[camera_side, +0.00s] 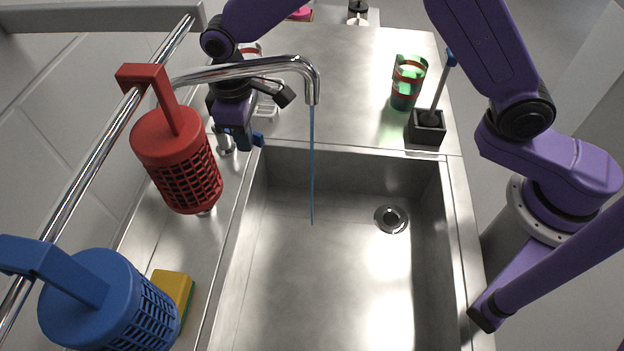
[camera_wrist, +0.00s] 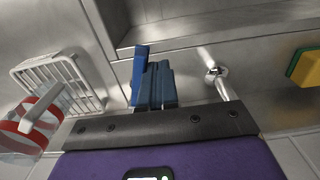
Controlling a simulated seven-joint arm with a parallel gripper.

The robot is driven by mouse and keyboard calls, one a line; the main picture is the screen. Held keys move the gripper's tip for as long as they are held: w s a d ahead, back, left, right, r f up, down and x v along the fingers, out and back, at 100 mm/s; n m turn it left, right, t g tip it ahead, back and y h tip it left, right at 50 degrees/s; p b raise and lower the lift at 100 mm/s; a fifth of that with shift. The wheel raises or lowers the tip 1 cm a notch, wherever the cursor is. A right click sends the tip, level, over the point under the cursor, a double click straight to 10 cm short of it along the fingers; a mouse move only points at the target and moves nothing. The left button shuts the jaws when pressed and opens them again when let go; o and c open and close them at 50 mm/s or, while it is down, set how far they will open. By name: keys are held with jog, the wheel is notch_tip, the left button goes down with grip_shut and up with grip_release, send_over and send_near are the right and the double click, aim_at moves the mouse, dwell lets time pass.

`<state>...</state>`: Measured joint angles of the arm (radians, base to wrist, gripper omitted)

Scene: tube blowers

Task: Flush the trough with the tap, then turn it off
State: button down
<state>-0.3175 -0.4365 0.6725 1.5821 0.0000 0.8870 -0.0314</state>
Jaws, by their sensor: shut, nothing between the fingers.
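The steel trough (camera_side: 300,285) fills the lower middle of the side view, with a round drain (camera_side: 391,219) in its floor. The chrome tap spout (camera_side: 250,68) arches over it, and a thin blue stream (camera_side: 312,165) runs down from its mouth into the trough. A chrome fitting (camera_side: 226,146) stands on the left ledge; a chrome post with a round base (camera_wrist: 213,71) shows in the wrist view. My gripper (camera_side: 250,140) is beside the fitting, at the trough's far left corner. Its blue fingers (camera_wrist: 153,82) are shut and empty, left of the post in the wrist view.
A red basket (camera_side: 178,160) and a blue basket (camera_side: 110,305) hang from a rail at left. A yellow-green sponge (camera_side: 174,289) lies on the ledge. A green-red cup (camera_side: 407,82) and a brush in a black holder (camera_side: 427,128) stand behind. The wrist view shows a white rack (camera_wrist: 62,82) and striped cup (camera_wrist: 30,125).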

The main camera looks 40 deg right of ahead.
jog(key=shift+d, duration=0.1)
dwell(0.4)
jog(key=shift+w+d, duration=0.25)
jog(key=shift+d, duration=0.2)
jog(key=shift+w+d, duration=0.2)
jog(key=shift+d, duration=0.35)
jog(key=shift+s+a, duration=0.2)
jog(key=shift+a, duration=0.15)
jog(key=shift+r, duration=3.5)
jog(key=shift+d, duration=0.1)
